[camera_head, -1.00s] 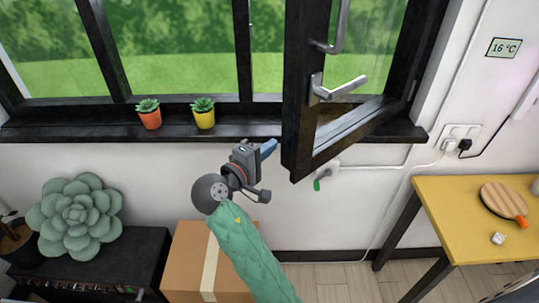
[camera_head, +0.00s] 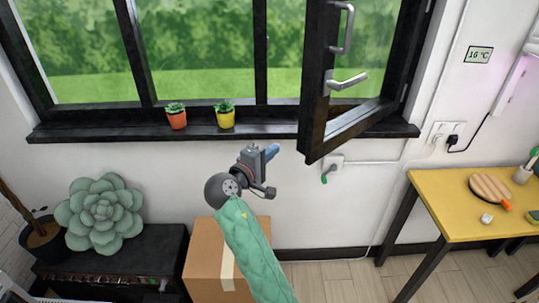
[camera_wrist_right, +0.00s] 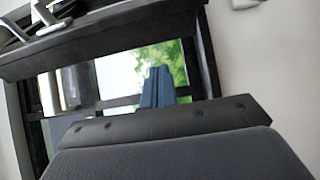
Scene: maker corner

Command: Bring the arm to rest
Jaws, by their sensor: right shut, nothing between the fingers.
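My right arm with its green sleeve (camera_head: 255,250) reaches up from the bottom of the head view. My right gripper (camera_head: 272,151), with blue fingers, is shut and empty in front of the wall, just below the window sill and left of the open window sash (camera_head: 318,95). In the right wrist view the blue fingers (camera_wrist_right: 157,86) stand together with nothing between them, against the window behind. My left gripper is not in view.
Orange (camera_head: 176,120) and yellow (camera_head: 226,119) plant pots stand on the sill (camera_head: 90,132). A cardboard box (camera_head: 203,250) stands on the floor below my arm. A black bench (camera_head: 150,252) is at left, a yellow table (camera_head: 450,190) at right. Floor between box and table looks clear.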

